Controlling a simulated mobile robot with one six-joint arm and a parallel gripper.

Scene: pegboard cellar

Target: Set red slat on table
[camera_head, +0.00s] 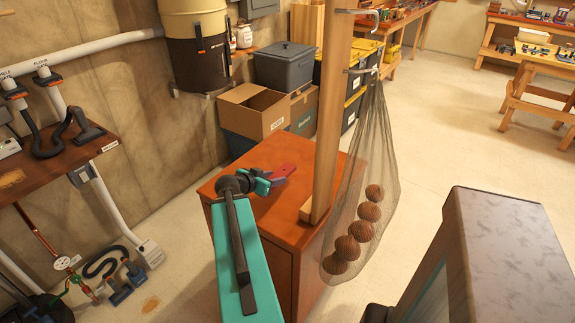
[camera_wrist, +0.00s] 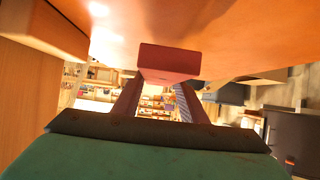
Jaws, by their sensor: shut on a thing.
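The red slat (camera_head: 284,170) is held out at the end of my gripper (camera_head: 265,182), over the orange-red table (camera_head: 278,212) in the head view. In the wrist view the slat (camera_wrist: 168,60) shows end-on between the two fingers of my gripper (camera_wrist: 157,88), which is shut on it. The glossy orange tabletop (camera_wrist: 215,25) fills the top of the wrist view, close to the slat. I cannot tell whether the slat touches it. My gripper and arm hide part of the tabletop.
A tall wooden post (camera_head: 332,110) stands on the table's right side. From it hangs a net bag (camera_head: 365,200) with several brown balls. A cardboard box (camera_head: 252,110) and a grey bin (camera_head: 287,68) stand behind. The tabletop's front-middle is clear.

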